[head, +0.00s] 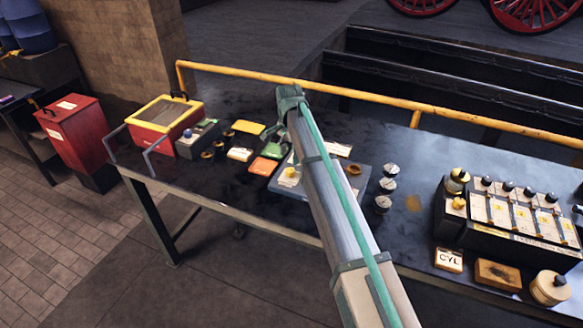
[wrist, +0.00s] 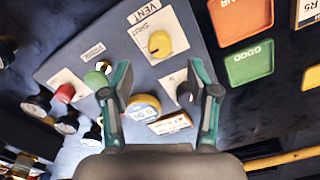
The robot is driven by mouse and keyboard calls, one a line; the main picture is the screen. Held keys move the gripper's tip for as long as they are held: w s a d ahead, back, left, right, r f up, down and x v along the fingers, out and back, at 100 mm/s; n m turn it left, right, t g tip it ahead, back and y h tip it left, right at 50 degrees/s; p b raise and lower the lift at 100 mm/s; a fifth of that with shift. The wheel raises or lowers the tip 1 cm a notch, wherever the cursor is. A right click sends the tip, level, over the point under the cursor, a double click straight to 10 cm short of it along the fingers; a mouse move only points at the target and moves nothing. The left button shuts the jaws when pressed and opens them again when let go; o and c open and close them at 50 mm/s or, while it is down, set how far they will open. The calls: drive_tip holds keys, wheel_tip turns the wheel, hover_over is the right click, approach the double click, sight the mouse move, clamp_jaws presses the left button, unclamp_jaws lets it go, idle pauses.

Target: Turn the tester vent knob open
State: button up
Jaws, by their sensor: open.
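The tester panel (wrist: 118,48) is a blue-grey plate in the wrist view. Its vent knob (wrist: 160,44) is round and yellow, on a white plate with the words VENT and SHUT. The knob has a dark mark on its face; I cannot tell which setting it points to. My gripper (wrist: 158,68) is open and empty, with its green fingertips apart, just below the knob in the picture. No finger touches it visibly.
On the panel are a red knob (wrist: 65,93), a green knob (wrist: 95,79) and a round gauge (wrist: 143,106). Green (wrist: 249,63) and orange (wrist: 241,17) trays lie beside it. A yellow rail (head: 350,97) runs along the bench's back. A valve block (head: 520,215) stands right.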

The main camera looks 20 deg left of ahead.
sight(290, 170)
wheel_tip(290, 170, down, 7)
drive_tip(key=shift+r+p, duration=0.1)
drive_tip(key=shift+p, duration=0.8)
clamp_jaws()
